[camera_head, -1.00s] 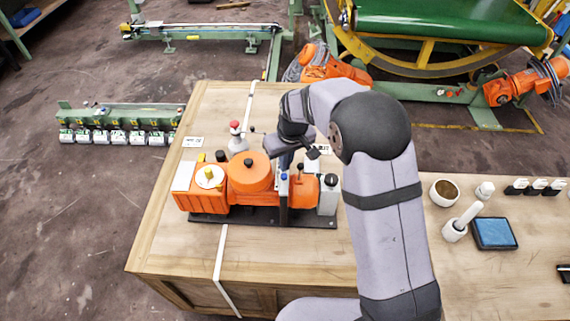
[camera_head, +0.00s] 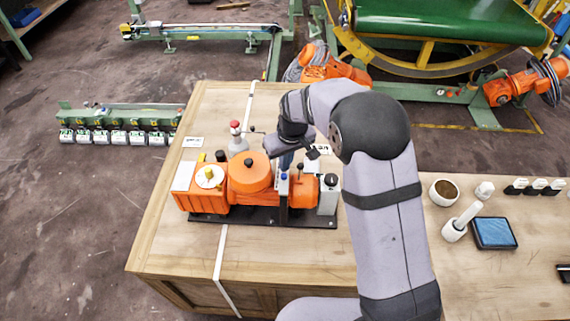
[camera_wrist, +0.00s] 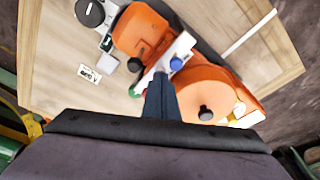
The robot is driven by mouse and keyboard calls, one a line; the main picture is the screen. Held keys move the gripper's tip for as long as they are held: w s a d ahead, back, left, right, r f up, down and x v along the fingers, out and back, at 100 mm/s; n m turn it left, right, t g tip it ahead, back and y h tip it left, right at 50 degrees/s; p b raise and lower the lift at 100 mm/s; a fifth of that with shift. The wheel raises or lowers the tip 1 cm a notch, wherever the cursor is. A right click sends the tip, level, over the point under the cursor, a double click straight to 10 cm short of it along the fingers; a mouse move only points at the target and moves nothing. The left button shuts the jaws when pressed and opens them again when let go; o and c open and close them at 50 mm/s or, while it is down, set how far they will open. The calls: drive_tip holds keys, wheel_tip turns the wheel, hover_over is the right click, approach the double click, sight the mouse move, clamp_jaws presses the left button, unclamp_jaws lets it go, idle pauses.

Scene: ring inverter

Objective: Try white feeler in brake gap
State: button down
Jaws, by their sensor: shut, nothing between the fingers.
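My gripper (camera_head: 286,160) is shut and empty, its fingertips close to the upright white plate with a blue knob (camera_wrist: 176,63) on the orange machine. In the wrist view the closed fingers (camera_wrist: 160,82) point at this plate, beside the big orange drum (camera_wrist: 202,92). In the head view the orange machine (camera_head: 205,201) sits on a black base on the wooden bench. I cannot make out the brake gap. I cannot pick out a white feeler for sure; several small black-and-white pieces (camera_head: 537,186) stand at the right.
A bottle with a red top (camera_head: 236,135) stands behind the machine. A grey block with a black knob (camera_head: 330,195) is at its right end. A cup (camera_head: 444,192), a white handled piece (camera_head: 461,222) and a blue pad (camera_head: 494,233) lie on the right. The bench front is clear.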

drive_tip(key=shift+s, duration=0.1)
drive_tip(key=w+p+v, duration=0.1)
drive_tip(key=p+v, duration=0.4)
drive_tip(key=v, duration=0.1)
drive_tip(key=shift+a+r, duration=0.3)
drive_tip(key=shift+r, duration=0.2)
drive_tip(key=shift+w, duration=0.1)
idle(0.6)
drive_tip(key=shift+s+d+f+m, duration=0.15)
drive_tip(key=shift+s+f+m, duration=0.15)
drive_tip(key=shift+m, duration=0.2)
drive_tip(key=s+d+f+m+g+h, duration=0.1)
drive_tip(key=s+d+f+g, duration=0.15)
drive_tip(key=s, duration=0.45)
drive_tip(key=s+d+f+g, duration=0.1)
drive_tip(key=s+d+f, duration=0.2)
drive_tip(key=s, duration=0.4)
drive_tip(key=s+d+r+m, duration=0.2)
drive_tip(key=s+d+r, duration=0.2)
drive_tip(key=s+d, duration=0.65)
drive_tip(key=r, duration=0.1)
drive_tip(key=d+r+m+t, duration=0.1)
drive_tip(key=r, duration=0.1)
drive_tip(key=r+m, duration=0.1)
drive_tip(key=shift+s+d+r+t, duration=0.25)
drive_tip(key=shift+s+d+r, duration=0.1)
